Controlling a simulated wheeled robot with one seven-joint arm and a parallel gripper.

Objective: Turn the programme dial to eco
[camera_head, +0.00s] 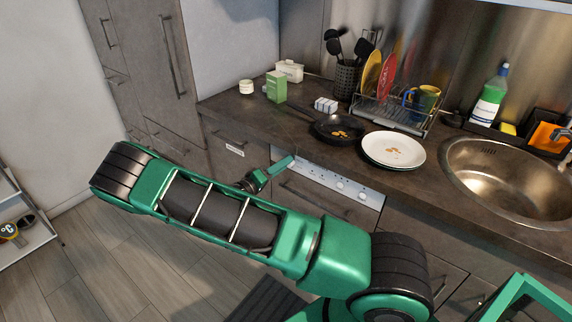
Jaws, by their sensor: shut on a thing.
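The dishwasher's pale control panel (372,199) runs under the worktop edge, in the middle of the view. Two small round knobs, a left one (340,184) and a right one (361,195), show on it, with small dark marks further left. My gripper (288,161) is at the panel's left end, seen from behind and the side. It is shut on a small part there, which looks to be the programme dial; the fingers hide it. The dial's pointer and the eco mark cannot be read from here.
My green arm crosses the foreground below the panel. On the worktop above stand a black pan (338,129), white plates (393,150), a dish rack (400,116) and a green box (276,87). A sink (510,178) is at the right.

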